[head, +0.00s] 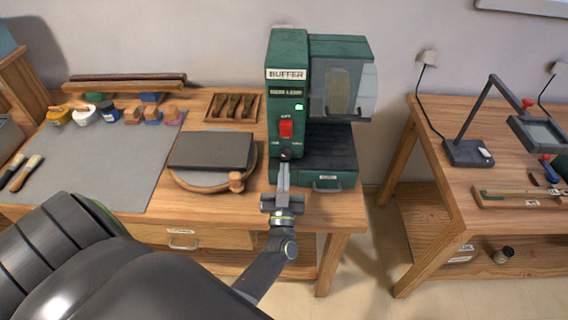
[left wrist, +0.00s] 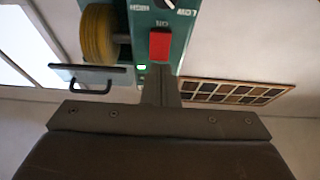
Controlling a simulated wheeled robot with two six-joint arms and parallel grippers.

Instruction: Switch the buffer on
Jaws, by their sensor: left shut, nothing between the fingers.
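The buffer (head: 288,55) is a green machine standing on the wooden bench. Its front has a red switch (head: 286,128) and a small lit green lamp (head: 299,107). My left gripper (head: 284,166) is shut and empty in front of the machine, just below the switch in the head view. The left wrist view looks upside down and shows the red switch (left wrist: 160,45) just beyond my shut fingertips (left wrist: 161,72), with the lit lamp (left wrist: 142,68) beside them. I cannot tell whether the fingertips touch the panel. My right gripper is not in view.
A clear guard (head: 352,92) covers the buffer's wheel (left wrist: 98,32). A green drawer base (head: 327,180) juts out below. A dark slab (head: 210,150) lies on a round board to the left. A second bench (head: 455,200) stands right, across a gap.

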